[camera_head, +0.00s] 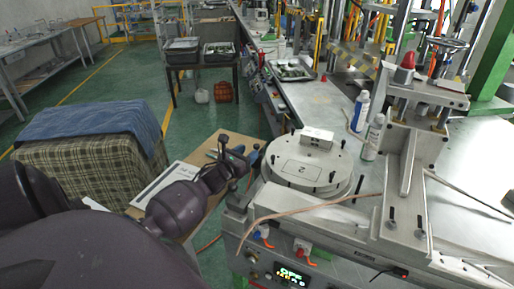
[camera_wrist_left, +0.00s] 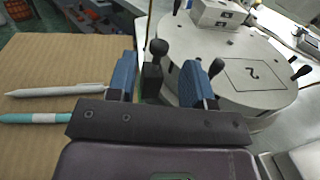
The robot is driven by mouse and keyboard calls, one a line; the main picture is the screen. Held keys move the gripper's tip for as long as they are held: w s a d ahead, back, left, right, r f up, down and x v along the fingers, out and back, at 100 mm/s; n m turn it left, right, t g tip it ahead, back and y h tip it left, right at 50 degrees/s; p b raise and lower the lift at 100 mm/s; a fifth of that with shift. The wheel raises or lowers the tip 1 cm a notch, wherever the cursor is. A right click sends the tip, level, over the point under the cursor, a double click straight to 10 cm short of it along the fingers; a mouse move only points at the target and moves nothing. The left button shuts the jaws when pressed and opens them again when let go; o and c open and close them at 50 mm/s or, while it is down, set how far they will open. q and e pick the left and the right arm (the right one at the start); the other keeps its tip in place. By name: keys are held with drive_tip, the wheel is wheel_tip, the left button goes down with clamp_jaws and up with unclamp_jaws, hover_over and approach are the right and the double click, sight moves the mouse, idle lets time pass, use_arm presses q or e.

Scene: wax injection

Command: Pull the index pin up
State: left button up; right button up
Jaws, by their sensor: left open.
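In the left wrist view, a black ball-headed knob (camera_wrist_left: 158,47), which looks like the index pin, stands upright beside the round plate. It shows between the two blue fingers of my left gripper (camera_wrist_left: 161,80), with a black block below it. The gripper is open, and I see gaps on both sides of the knob. In the head view my left gripper (camera_head: 247,154) is at the left edge of the round pale mould plate (camera_head: 300,168), which is marked 2. The pin's lower part is hidden. My right gripper is not in view.
Several black-knobbed pins stand around the plate, one (camera_wrist_left: 217,67) close to the right finger. A pale block (camera_head: 317,137) sits on the plate. Two pens (camera_wrist_left: 60,90) lie on the brown board. White bottles (camera_head: 373,137) and the press column (camera_head: 405,180) stand to the right.

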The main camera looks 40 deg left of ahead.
sight(255, 147)
use_arm(q)
drive_tip(key=w, duration=0.2)
drive_tip(key=w+b, duration=0.2)
drive_tip(key=w, duration=0.1)
drive_tip(key=shift+w+a, duration=0.3)
drive_tip(key=shift+a, duration=0.05)
clamp_jaws()
